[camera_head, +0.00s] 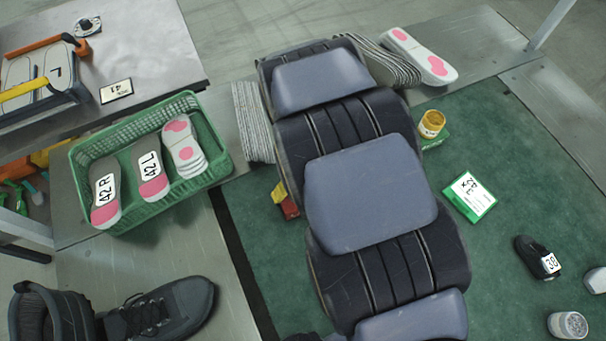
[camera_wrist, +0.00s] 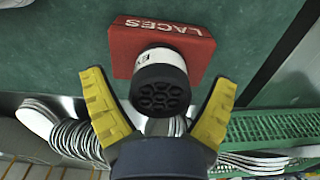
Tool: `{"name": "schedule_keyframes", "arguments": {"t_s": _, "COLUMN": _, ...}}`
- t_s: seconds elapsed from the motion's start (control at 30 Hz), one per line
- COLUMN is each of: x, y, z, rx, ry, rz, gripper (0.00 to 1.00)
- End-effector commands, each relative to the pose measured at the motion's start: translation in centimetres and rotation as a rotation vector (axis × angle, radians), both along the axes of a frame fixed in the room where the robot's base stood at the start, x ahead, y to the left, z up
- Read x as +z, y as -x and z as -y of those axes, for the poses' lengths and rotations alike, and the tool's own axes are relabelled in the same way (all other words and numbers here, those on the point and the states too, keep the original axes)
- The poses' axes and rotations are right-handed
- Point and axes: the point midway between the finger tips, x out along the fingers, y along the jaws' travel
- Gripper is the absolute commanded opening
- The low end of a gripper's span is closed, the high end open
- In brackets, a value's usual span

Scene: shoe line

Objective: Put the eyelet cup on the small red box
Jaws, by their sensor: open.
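The small red box (camera_wrist: 188,42), lettered LACES, lies on the green mat in the wrist view. The eyelet cup (camera_wrist: 160,80), white-banded with a dark top of round rings, overlaps its near side and appears to stand upright on it; the contact is hidden. My gripper (camera_wrist: 160,77) is open, its yellow fingers spread on either side of the cup with gaps visible. In the head view, part of the red box (camera_head: 290,208) shows beside a yellow finger (camera_head: 279,192); my arm hides the cup.
A green crate (camera_head: 165,203) with insoles stands left. On the mat (camera_head: 500,270) at right are a yellow cup (camera_head: 432,124), a green-and-white box (camera_head: 469,197), a small dark shoe (camera_head: 538,258) and a white speckled-top cup (camera_head: 568,325). Insole stacks (camera_head: 420,55) lie behind.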

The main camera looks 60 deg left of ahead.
Motion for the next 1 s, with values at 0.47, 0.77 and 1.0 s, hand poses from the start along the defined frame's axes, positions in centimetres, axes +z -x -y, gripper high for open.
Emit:
{"name": "schedule_keyframes", "arguments": {"t_s": 0.47, "x": 6.7, "y": 0.0, "z": 0.0, "rx": 0.000, "ry": -0.001, "rz": 0.001, "gripper": 0.87}}
{"name": "schedule_keyframes", "arguments": {"t_s": 0.77, "x": 7.8, "y": -1.6, "z": 1.0, "rx": -0.056, "ry": 0.001, "rz": 0.000, "gripper": 0.87}}
{"name": "schedule_keyframes", "arguments": {"t_s": 1.0, "x": 15.2, "y": -10.7, "z": 11.7, "rx": -0.496, "ry": 0.027, "rz": -0.019, "gripper": 0.87}}
